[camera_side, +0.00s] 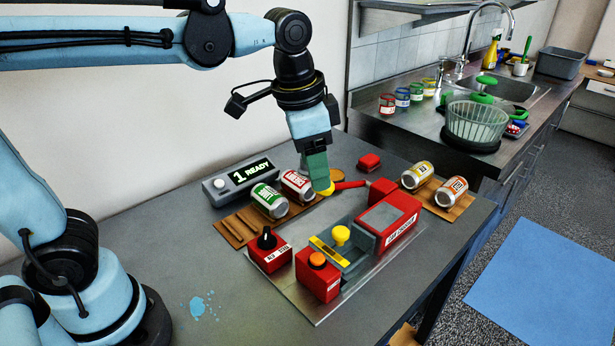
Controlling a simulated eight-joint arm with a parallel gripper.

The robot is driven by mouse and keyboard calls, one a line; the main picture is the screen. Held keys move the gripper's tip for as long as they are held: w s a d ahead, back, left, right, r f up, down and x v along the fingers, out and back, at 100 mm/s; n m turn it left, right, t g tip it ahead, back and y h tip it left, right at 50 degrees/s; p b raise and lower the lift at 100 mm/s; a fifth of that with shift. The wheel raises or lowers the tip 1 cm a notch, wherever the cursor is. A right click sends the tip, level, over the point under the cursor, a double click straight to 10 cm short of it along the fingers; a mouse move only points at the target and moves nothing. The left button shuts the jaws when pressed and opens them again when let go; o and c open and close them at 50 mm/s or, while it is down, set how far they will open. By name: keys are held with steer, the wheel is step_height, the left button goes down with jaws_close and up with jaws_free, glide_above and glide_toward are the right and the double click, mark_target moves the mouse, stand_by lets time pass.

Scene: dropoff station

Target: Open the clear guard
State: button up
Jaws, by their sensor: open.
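A red press labelled "CAN CRUSHER" (402,229) stands on a metal plate on the grey table. A greyish panel (381,217) is set in its top. The clear guard is hard to make out; a grey chamber between the press and the front red block has a yellow knob (341,234) and a yellow strip (329,251). My gripper (321,186) points down behind the chamber, close to a yellow ball on the end of a red lever (349,185). It holds nothing that I can see. I cannot tell whether it touches the ball.
A red block with an orange button (317,260) and a red knob box (268,250) stand in front. Green (269,200) and red (297,184) cans lie on a wooden rack; two more cans lie on a board (441,198) at right. A display (240,180) reads "1 READY".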

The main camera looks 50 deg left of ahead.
mark_target(341, 231)
steer(key=w+d+r+m+g, duration=0.1)
steer(key=w+d+m+g, duration=0.15)
steer(key=d, duration=0.25)
steer(key=shift+m+y, duration=0.25)
steer(key=shift+y, duration=0.05)
steer(key=f, duration=1.1)
steer(key=shift+s+f, duration=0.35)
jaws_close()
